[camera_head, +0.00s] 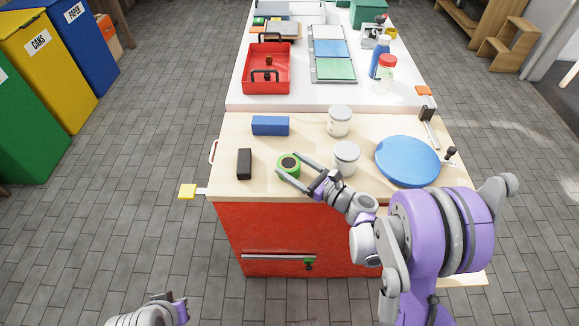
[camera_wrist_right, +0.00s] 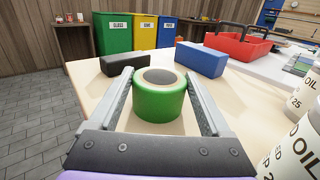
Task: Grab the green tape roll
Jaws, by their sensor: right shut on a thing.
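The green tape roll (camera_head: 288,164) sits near the front of the wooden bench top, with a pale core. In the right wrist view the green tape roll (camera_wrist_right: 160,97) stands upright between the two grey fingers. My right gripper (camera_head: 294,166) reaches in from the right and is shut on the roll, one finger on each side. The roll looks to be resting on the bench. Part of my left arm shows at the bottom left of the head view, its fingers not clear.
A black block (camera_head: 244,164) lies left of the roll and a blue block (camera_head: 270,126) behind it. Two white tins (camera_head: 346,158) (camera_head: 339,121) stand right, close to my right gripper. A blue disc (camera_head: 407,161) lies further right. A red tool tray (camera_head: 268,85) is behind.

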